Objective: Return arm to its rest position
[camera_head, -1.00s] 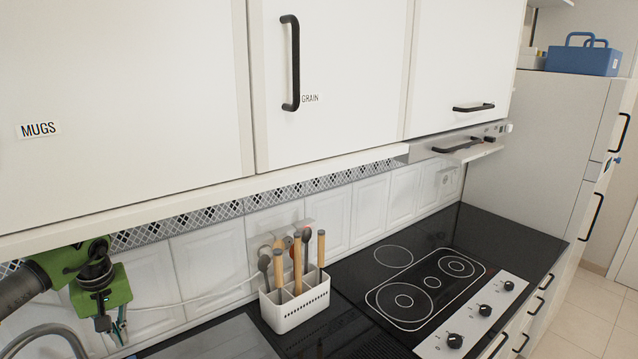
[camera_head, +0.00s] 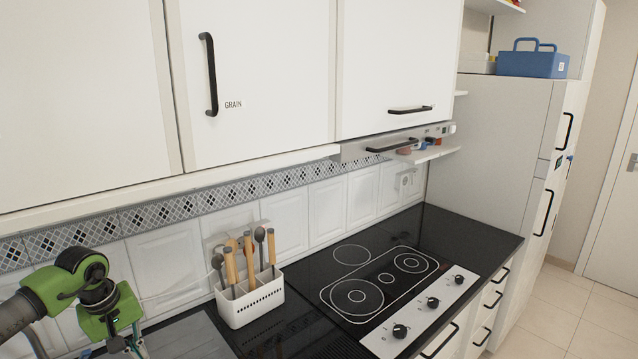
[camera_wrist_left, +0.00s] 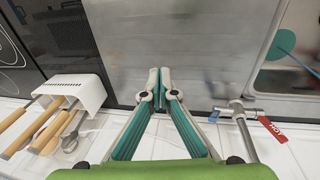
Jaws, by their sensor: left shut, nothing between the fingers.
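My left arm comes in at the lower left of the head view, with a green wrist above the worktop. Its fingers are mostly cut off or hidden there. In the left wrist view my left gripper (camera_wrist_left: 160,75) has its two teal and grey fingers together at the tips. It is shut with nothing between them, over a grey metal surface (camera_wrist_left: 200,60). My right gripper is in neither view.
A white utensil holder (camera_head: 250,303) with wooden-handled tools stands right of my left wrist. Beyond it is a black hob (camera_head: 385,283). Wall cupboards (camera_head: 262,75) hang above. A tap (camera_wrist_left: 238,112) with a red tag (camera_wrist_left: 271,129) is close beside the left gripper.

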